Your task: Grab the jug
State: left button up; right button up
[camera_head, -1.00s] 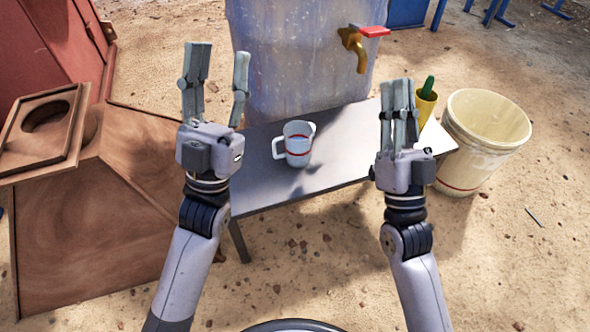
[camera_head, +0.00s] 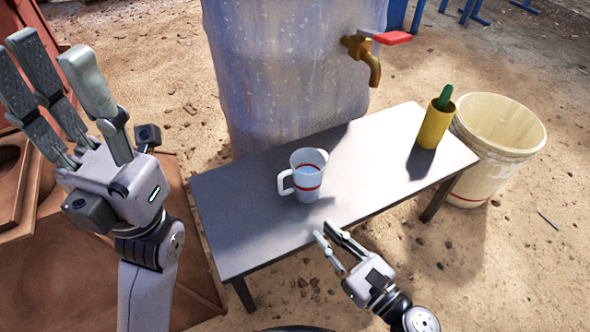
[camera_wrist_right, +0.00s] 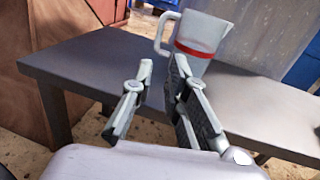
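The jug (camera_head: 307,190) is white with a red band and a handle on its left side. It stands upright on the grey table (camera_head: 240,222). In the right wrist view the jug (camera_wrist_right: 205,42) is beyond my fingertips. My right gripper (camera_head: 325,230) is at the table's front edge, just in front of and slightly right of the jug. Its fingers are apart with nothing between them, and it does not appear to touch the jug. My left gripper (camera_head: 55,48) is raised at the far left, open and empty, away from the jug.
A large bluish tank (camera_head: 285,80) with a brass tap (camera_head: 362,55) and red lever stands behind the table. A yellow cup (camera_head: 434,128) holding a green item is at the table's right end. A cream bucket (camera_head: 500,150) stands beyond it. Table space right of the jug is clear.

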jog(key=p, duration=0.1)
send_near(282, 187)
jog(key=x, duration=0.5)
jog(key=shift+w+f, duration=0.15)
jog(key=shift+f, duration=0.15)
jog(key=shift+r+x, duration=0.15)
jog(key=shift+x, duration=1.2)
jog(key=shift+r+x, duration=0.15)
jog(key=shift+x, duration=1.2)
grip_shut()
jog(key=shift+r, duration=0.1)
